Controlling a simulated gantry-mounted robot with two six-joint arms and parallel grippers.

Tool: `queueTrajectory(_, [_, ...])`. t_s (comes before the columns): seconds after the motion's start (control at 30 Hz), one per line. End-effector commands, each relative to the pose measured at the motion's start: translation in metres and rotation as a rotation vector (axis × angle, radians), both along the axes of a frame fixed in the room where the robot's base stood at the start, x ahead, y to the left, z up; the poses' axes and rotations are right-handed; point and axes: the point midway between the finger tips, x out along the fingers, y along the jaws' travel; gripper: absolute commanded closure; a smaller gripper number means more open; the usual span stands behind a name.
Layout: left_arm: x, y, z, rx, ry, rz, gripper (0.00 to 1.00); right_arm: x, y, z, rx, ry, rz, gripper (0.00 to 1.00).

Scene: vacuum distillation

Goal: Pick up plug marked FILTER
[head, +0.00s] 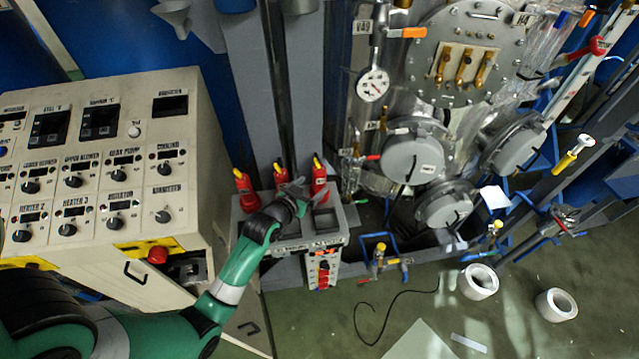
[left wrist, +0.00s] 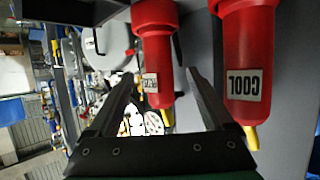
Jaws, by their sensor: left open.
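Three red plugs with yellow tips stand in a row on a grey socket box (head: 328,241): a left plug (head: 246,194), a middle plug (head: 281,178) and a right plug (head: 319,175). A label shows on the right one, too small to read. My left gripper (head: 297,190) is open, close by the middle and right plugs. In the left wrist view the open fingers (left wrist: 160,73) frame a red plug (left wrist: 154,45) whose label I cannot read; nothing shows gripped. The plug to its right is marked COOL (left wrist: 246,45). No readable FILTER label shows. My right gripper is not in view.
A beige control panel (head: 100,140) with knobs stands left of the box. Grey posts rise behind the plugs. The steel vessel (head: 465,55) with gauges and pipework stands right. Two white rolls (head: 478,282) and a black cable (head: 385,308) lie on the green floor.

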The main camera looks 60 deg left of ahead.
Motion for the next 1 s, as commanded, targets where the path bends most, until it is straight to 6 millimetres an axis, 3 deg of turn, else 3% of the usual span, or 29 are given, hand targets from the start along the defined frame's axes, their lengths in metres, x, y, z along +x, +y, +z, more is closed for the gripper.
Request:
queueTrajectory(0.23, [0.009, 0.006, -0.004, -0.001, 0.001, 0.000, 0.15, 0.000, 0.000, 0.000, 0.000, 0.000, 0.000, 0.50])
queueTrajectory(0.5, [0.039, 0.026, -0.021, 0.001, -0.001, 0.000, 0.15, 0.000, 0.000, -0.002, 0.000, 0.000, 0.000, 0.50])
queueTrajectory(0.77, [0.042, 0.028, -0.022, 0.001, -0.001, 0.000, 0.15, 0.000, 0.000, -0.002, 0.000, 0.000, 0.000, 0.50])
queueTrajectory(1.0, [0.042, 0.028, -0.022, 0.001, -0.001, 0.000, 0.55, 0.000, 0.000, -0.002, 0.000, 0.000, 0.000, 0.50])
